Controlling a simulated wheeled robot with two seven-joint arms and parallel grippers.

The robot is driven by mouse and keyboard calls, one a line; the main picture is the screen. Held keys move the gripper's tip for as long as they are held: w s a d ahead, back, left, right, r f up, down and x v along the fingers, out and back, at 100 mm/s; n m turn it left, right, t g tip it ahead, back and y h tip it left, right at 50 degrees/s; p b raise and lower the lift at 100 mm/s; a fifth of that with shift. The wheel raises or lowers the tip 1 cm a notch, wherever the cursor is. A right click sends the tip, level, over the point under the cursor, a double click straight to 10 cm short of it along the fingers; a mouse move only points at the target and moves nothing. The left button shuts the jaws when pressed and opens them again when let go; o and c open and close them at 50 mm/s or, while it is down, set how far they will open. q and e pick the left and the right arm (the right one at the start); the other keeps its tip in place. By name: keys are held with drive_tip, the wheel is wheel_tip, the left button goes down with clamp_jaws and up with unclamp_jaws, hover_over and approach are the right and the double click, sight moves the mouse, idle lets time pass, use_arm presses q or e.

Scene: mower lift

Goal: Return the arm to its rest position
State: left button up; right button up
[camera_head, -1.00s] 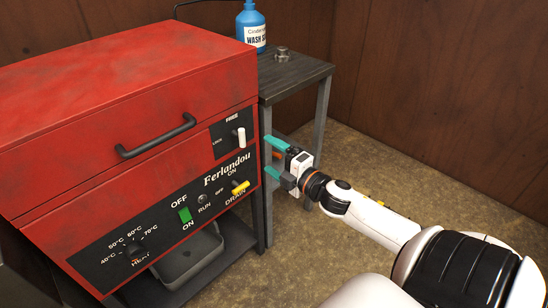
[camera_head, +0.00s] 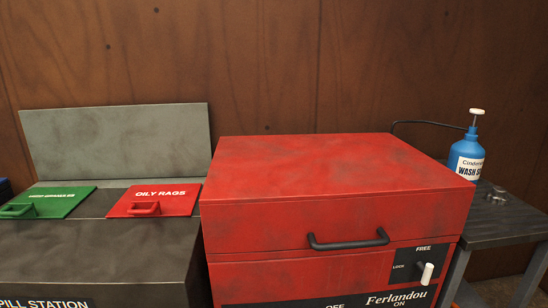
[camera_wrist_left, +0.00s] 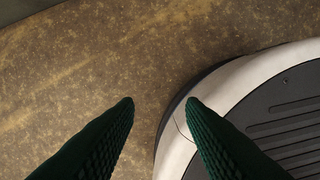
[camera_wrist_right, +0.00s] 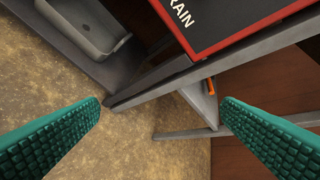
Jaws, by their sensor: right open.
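My right gripper (camera_wrist_right: 160,108) shows in the right wrist view with its two teal ribbed fingers wide apart and nothing between them. It is near the red washer's front corner (camera_wrist_right: 222,32), where part of the DRAIN label shows, with the grey frame legs beyond. My left gripper (camera_wrist_left: 160,102) shows two dark green fingers apart and empty in the left wrist view, over the floor and part of my base. Neither arm shows in the head view now. There the red washer (camera_head: 330,170) has its lid down, with a black handle (camera_head: 348,240).
A grey side table (camera_head: 505,222) with a blue soap bottle (camera_head: 467,152) stands right of the washer. A spill station (camera_head: 95,260) with green and red lids stands left. A grey tray (camera_wrist_right: 84,28) sits on the washer's lower shelf. Floor (camera_wrist_right: 60,85) is open below the right gripper.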

drive_tip(key=s+a+f+m+g+y, duration=0.3)
drive_tip(key=s+a+f+m+g, duration=0.5)
drive_tip(key=s+a+f, duration=1.25)
use_arm(q)
drive_tip(key=s+a+r+p, duration=0.1)
drive_tip(key=s+r+p, duration=0.1)
drive_tip(key=s+p, duration=0.4)
drive_tip(key=s+a+r+g+p, duration=0.1)
drive_tip(key=s+r+p, duration=0.1)
drive_tip(key=s+p, duration=0.5)
drive_tip(key=shift+a+p, duration=0.3)
drive_tip(key=shift+p, duration=0.4)
use_arm(e)
drive_tip(key=s+d+r+n+g, duration=0.1)
drive_tip(key=s+d, duration=0.3)
drive_tip(key=s, duration=0.9)
drive_tip(key=shift+s+r+g, duration=0.35)
drive_tip(key=shift+r+g, duration=0.3)
drive_tip(key=shift+g, duration=0.05)
use_arm(q)
drive_tip(key=shift+s, duration=0.1)
